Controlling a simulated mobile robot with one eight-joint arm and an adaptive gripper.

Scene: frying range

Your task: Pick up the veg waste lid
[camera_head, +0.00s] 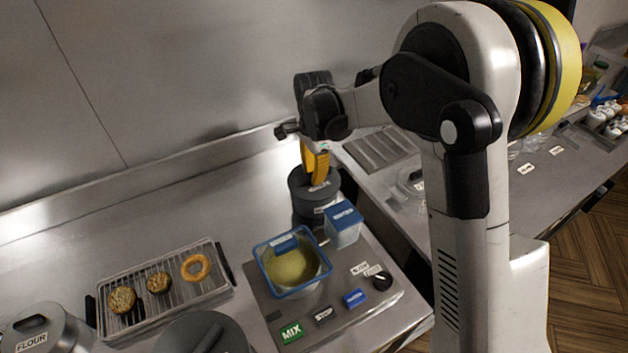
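A dark grey round container (304,211) stands on the steel counter behind the blue-rimmed tub. It has a dark lid (298,181) on top and a small pale label too small to read. I take this as the veg waste lid. My gripper (318,181) points down over it, with its yellow fingers at the middle of the lid top. The fingertips and any handle there are hidden or too small to make out. I cannot tell whether the fingers are closed on it.
A blue-rimmed tub (318,276) and a blue-lidded box (344,225) stand close in front. A wire rack (215,258) holds several fried pieces. A flour container (38,325) and another dark round lid (180,335) are at front left. The counter's back left is clear.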

